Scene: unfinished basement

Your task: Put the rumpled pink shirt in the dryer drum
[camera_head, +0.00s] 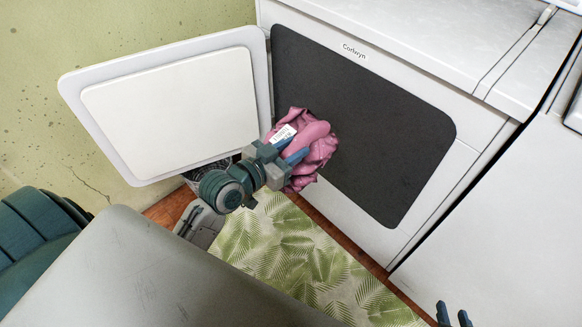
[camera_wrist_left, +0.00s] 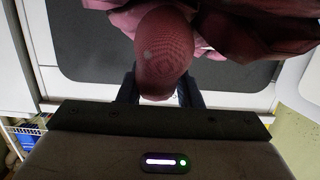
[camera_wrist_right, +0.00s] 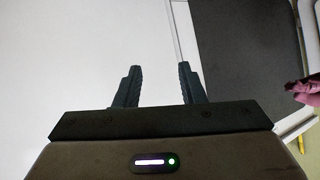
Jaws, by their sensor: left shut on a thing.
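The rumpled pink shirt (camera_head: 318,140) is bunched up and hangs from my left gripper (camera_head: 290,152), which is shut on it. In the left wrist view the shirt (camera_wrist_left: 165,50) bulges up between the fingers. The white dryer door (camera_head: 170,105) stands open to the left. My right gripper (camera_head: 454,316) is low at the right, open and empty in the right wrist view (camera_wrist_right: 158,88).
A second white appliance (camera_head: 500,190) stands right of the dryer, close to my right gripper. A leaf-patterned rug (camera_head: 300,260) covers the floor in front. A wire basket (camera_head: 208,170) is partly hidden behind my left arm, below the door. The left wall is close to the door.

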